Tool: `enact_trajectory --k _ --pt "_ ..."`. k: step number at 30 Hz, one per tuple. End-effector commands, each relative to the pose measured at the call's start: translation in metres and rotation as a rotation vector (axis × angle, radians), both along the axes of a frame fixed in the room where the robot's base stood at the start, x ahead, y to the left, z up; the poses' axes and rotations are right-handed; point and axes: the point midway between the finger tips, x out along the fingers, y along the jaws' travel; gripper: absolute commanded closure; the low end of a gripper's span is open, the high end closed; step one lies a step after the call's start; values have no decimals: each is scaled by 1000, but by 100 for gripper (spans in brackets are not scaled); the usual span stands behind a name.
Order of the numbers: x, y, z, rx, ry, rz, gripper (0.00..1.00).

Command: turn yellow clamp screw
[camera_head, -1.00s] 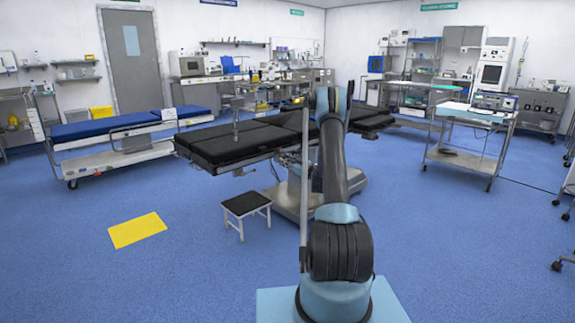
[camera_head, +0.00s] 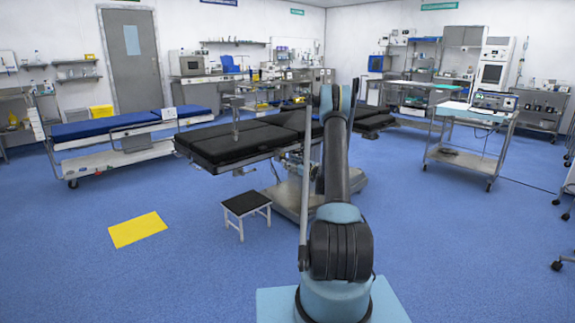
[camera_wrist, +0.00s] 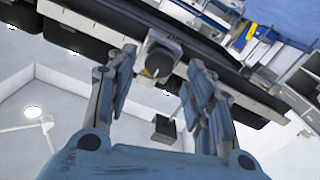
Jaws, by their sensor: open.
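The black operating table (camera_head: 225,147) stands beyond my arm in the head view. In the wrist view, its side edge and rail (camera_wrist: 105,22) run diagonally across the top. A pale clamp block (camera_wrist: 166,41) sits at the rail, with a dark round knob (camera_wrist: 157,66) facing the camera. My gripper (camera_wrist: 161,72) is open, one finger to the left of the knob and one to the right. I cannot tell whether either finger touches it. In the head view, my arm hides the gripper and clamp.
A step stool (camera_head: 245,203) stands on the floor in front of the table. A blue-topped stretcher (camera_head: 100,126) is at the left and a steel cart (camera_head: 466,147) at the right. The blue floor around the yellow floor patch (camera_head: 137,230) is clear.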

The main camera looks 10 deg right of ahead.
Motion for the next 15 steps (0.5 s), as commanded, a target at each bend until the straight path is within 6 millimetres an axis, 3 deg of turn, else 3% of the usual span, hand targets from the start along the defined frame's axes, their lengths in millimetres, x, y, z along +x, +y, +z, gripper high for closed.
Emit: enact_trajectory --k 9,15 --pt "-48 -37 -1 0 0 -2 52" --pt "-66 -50 -1 0 1 -1 52"
